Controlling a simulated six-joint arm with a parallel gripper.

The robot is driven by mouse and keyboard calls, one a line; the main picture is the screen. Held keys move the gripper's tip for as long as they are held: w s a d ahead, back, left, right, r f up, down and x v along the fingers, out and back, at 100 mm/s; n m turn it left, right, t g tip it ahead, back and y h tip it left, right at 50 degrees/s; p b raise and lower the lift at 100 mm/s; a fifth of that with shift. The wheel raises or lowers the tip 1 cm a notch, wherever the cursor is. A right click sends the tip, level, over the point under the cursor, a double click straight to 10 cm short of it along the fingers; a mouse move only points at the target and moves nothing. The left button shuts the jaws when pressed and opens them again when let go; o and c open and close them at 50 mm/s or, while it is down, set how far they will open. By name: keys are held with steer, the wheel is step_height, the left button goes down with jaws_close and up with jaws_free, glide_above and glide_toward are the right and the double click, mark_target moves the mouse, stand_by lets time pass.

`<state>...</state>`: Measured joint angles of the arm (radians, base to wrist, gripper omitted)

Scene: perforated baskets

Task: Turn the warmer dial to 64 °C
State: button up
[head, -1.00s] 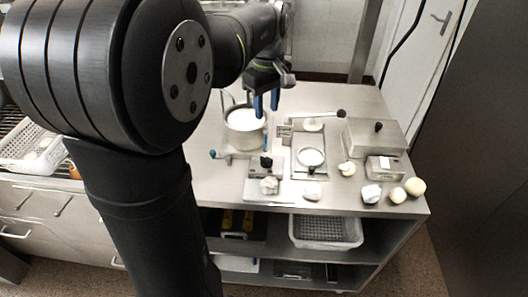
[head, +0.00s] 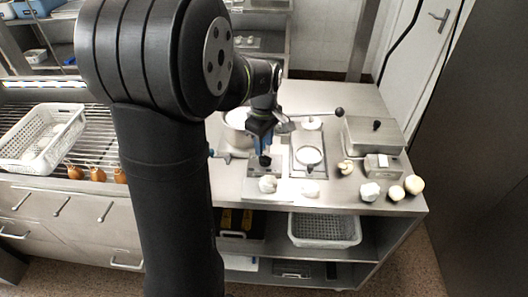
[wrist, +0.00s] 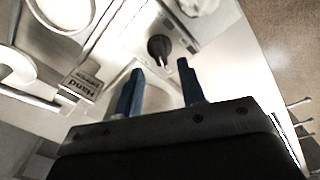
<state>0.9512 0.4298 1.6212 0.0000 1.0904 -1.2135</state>
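The warmer dial is a black knob (head: 265,160) on a small metal plate near the front of the steel counter. In the wrist view the dial (wrist: 159,47) shows from above, with a dark pointer bar; no temperature marks can be read. My gripper (head: 261,143) is just above and behind the dial in the head view. In the wrist view its two blue fingers (wrist: 160,66) are spread apart with nothing between them, and the dial appears beyond the gap between their tips. I cannot tell whether a finger touches it.
A steel pot (head: 236,138) stands close behind and left of the gripper. A framed well with a round white dish (head: 309,156) is to the right. A metal box (head: 374,136) stands at the right.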

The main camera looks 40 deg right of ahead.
mark_target(264, 156)
steer(key=shift+f, duration=2.1)
jaws_close()
